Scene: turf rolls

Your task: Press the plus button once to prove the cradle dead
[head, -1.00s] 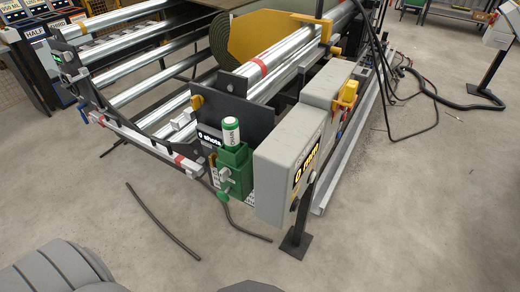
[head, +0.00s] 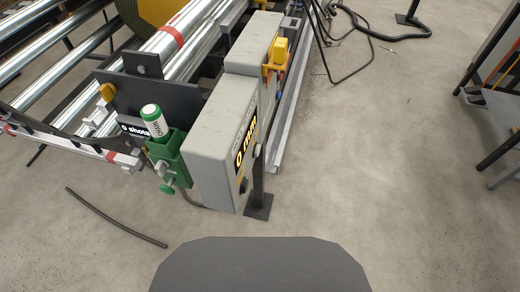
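The cradle is a frame of long shiny metal rollers (head: 60,95) at the upper left. A grey control box (head: 215,135) stands at its near end on a dark post. A display (head: 243,150) on the box's right side face shows "0" and yellow lettering, seen at a steep angle. Dark knobs or buttons sit on that face, too small and slanted to tell whether one is the plus button. A second small display (head: 135,130) reads "0 shots" beside a green holder (head: 168,155) with a green-and-white canister (head: 152,118). Neither of my grippers is in view.
A yellow device (head: 280,50) sits on the far grey box. Black cables (head: 345,60) lie on the floor beyond. A loose dark rod or hose (head: 110,215) lies at the lower left. A bench (head: 500,110) stands at the right. The concrete floor right of the box is clear.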

